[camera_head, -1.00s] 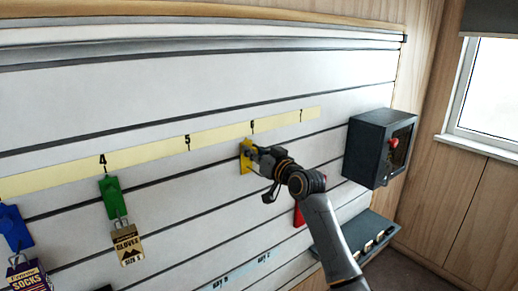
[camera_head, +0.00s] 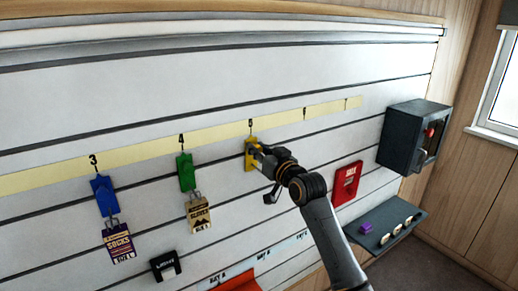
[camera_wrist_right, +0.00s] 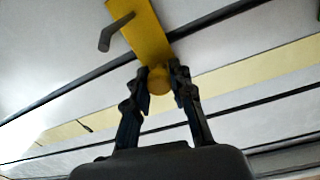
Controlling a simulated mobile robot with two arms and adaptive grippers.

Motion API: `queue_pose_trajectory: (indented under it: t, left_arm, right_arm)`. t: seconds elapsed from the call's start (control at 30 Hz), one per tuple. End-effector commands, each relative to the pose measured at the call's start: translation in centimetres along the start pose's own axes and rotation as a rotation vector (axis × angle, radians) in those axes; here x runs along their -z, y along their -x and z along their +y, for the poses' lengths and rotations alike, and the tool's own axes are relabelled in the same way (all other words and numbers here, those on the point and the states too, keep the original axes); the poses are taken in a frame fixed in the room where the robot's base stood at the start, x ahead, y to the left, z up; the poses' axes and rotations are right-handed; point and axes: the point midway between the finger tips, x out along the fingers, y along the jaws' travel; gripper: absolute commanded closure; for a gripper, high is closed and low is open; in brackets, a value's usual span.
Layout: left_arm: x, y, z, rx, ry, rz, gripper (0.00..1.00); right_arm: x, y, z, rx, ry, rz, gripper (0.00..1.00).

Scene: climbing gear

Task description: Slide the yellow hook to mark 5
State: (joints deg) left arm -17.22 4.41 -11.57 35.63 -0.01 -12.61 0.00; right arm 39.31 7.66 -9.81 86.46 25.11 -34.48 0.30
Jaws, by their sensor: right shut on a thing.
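The yellow hook (camera_head: 250,154) sits on the slatted wall directly below mark 5 (camera_head: 250,123) of the pale yellow number strip (camera_head: 215,132). My right gripper (camera_head: 262,157) is at the hook and partly covers it in the head view. In the right wrist view the yellow hook (camera_wrist_right: 143,30) fills the top middle, with a grey peg on its left. The two fingers of my right gripper (camera_wrist_right: 160,85) are closed around the round yellow knob at the hook's end. My left gripper is not in view.
A green hook (camera_head: 186,172) with a gloves card hangs under mark 4. A blue hook (camera_head: 103,195) with a socks card hangs under mark 3. A red sign (camera_head: 347,183), a dark box (camera_head: 410,138) and a grey shelf (camera_head: 385,230) are to the right.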

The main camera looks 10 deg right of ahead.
Motion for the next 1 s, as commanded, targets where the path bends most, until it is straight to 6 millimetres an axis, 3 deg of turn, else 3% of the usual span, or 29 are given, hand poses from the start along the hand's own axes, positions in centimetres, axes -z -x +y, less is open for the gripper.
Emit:
queue_pose_trajectory:
  t: [0.2,0.23,0.33,0.73,1.0]
  left_arm:
    - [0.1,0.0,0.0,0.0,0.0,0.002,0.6]
    - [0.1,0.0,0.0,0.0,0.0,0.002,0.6]
    - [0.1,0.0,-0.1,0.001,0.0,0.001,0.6]
    - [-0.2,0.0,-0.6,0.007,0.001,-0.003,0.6]
    - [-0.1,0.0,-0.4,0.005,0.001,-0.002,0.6]
  right_arm:
    - [0.0,0.0,0.0,0.001,-0.002,0.002,1.0]
    - [0.0,0.0,0.0,0.001,-0.001,0.002,0.71]
    - [0.0,0.0,0.0,0.0,-0.001,0.002,0.54]
    - [0.0,0.6,0.1,0.0,0.0,0.003,0.54]
    - [-0.1,4.8,0.1,0.0,0.001,0.002,0.54]
